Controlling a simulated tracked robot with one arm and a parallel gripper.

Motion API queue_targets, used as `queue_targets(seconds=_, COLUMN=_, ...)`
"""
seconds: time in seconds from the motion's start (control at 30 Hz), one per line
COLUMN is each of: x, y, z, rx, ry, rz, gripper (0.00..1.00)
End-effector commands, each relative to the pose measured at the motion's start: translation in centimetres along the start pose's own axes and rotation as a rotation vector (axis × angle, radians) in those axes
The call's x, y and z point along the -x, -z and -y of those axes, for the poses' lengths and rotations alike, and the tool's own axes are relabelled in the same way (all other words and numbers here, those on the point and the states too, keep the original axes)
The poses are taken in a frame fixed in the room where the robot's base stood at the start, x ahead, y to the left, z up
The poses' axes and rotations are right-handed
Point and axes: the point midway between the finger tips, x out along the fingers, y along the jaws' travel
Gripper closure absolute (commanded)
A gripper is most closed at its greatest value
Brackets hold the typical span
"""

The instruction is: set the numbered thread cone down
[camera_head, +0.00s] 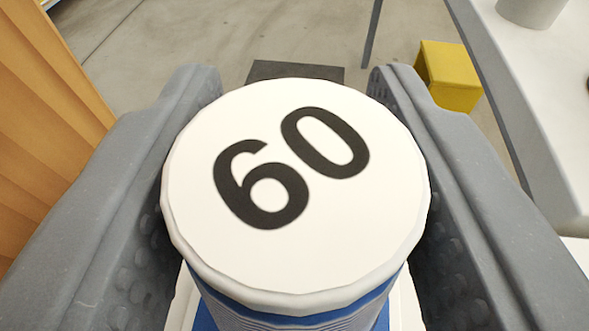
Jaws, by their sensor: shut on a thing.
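The numbered thread cone (300,240) fills the middle of the head camera view. Its white round top carries a black "60", and blue thread shows below the rim at the bottom. My gripper (296,95) has one grey padded finger on each side of the cone and is shut on it. The cone hides most of what lies beneath it. A white surface and a bit of blue show below it at the bottom edge; I cannot tell whether the cone touches that surface.
An orange ribbed panel (45,110) stands at the left. A yellow block (448,78) is on the grey floor (270,35) at the upper right. A white table (530,90) with a grey round container (530,10) is at the right. A dark flat patch (295,70) lies beyond the cone.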

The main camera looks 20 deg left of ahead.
Motion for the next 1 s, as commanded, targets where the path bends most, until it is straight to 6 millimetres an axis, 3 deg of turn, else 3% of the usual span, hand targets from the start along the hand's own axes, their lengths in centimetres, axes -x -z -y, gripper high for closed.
queue_targets(seconds=0.27, x=0.0, y=-0.1, z=0.0, rx=0.000, ry=0.000, rz=-0.001, gripper=0.86)
queue_targets(seconds=0.3, x=0.0, y=-0.1, z=-0.1, rx=0.000, ry=-0.001, rz=-0.001, gripper=0.53)
queue_targets(seconds=0.37, x=0.0, y=0.0, z=-0.1, rx=0.000, ry=-0.001, rz=-0.001, gripper=0.40)
queue_targets(seconds=0.73, x=0.2, y=0.2, z=-0.1, rx=0.001, ry=-0.001, rz=-0.001, gripper=0.40)
queue_targets(seconds=1.0, x=2.4, y=0.1, z=-0.1, rx=0.002, ry=-0.002, rz=0.003, gripper=0.40)
